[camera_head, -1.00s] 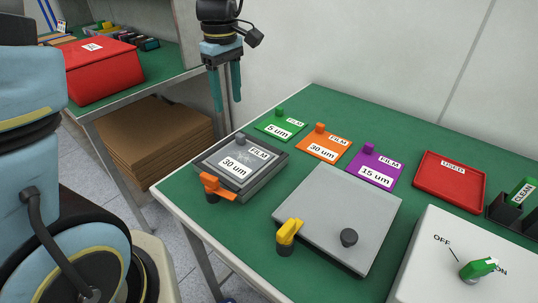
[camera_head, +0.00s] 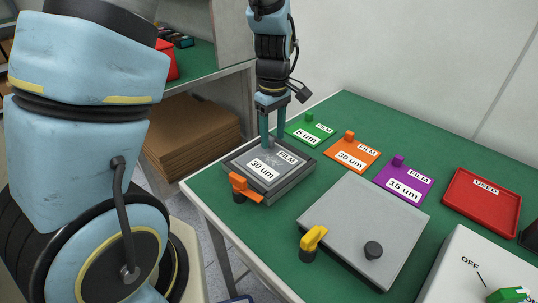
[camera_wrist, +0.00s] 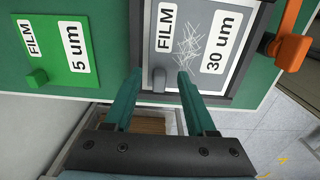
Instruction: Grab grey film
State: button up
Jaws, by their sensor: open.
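The grey film (camera_head: 267,153), labelled "FILM" and "30 um" with white scratches, lies in a dark grey frame (camera_head: 288,186) at the table's near left. My gripper (camera_head: 272,140) is open and points down at the film's far edge. In the wrist view, the film's grey knob (camera_wrist: 159,80) stands between the tips of my open gripper (camera_wrist: 160,75), with a gap on both sides. I cannot tell the exact height of the fingertips over the film.
An orange lever (camera_head: 243,186) sits at the frame's near corner. Green (camera_head: 307,130), orange (camera_head: 357,151) and purple (camera_head: 403,181) films lie behind. A grey plate (camera_head: 365,225) with a yellow lever (camera_head: 312,240) is to the right, with a red tray (camera_head: 483,203) beyond.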

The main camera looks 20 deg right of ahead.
jog(key=shift+f, duration=0.35)
jog(key=shift+c, duration=0.3)
grip_shut()
